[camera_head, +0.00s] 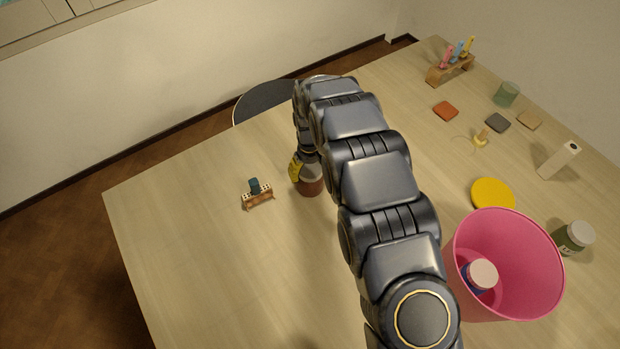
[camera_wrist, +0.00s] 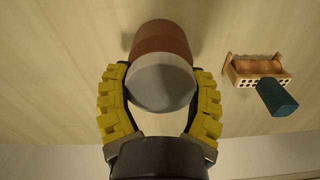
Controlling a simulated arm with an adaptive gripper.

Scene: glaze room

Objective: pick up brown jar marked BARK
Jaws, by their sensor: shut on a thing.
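A brown jar (camera_head: 312,186) with a grey lid is at the middle of the table in the head view, partly hidden by my arm. It also shows in the wrist view (camera_wrist: 160,37), with its lid toward the camera. No lettering on it is readable. My gripper (camera_wrist: 160,88) has its yellow padded fingers on both sides of the jar and is shut on it. In the head view my gripper (camera_head: 298,169) shows only in part. I cannot tell whether the jar touches the table.
A small wooden rack (camera_head: 258,199) with a teal block stands left of the jar. At right are a pink bin (camera_head: 535,250) with a white-lidded jar (camera_head: 481,275) inside, a green jar (camera_head: 570,240), a yellow disc (camera_head: 493,194) and a white bottle (camera_head: 558,160). The table's front left is clear.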

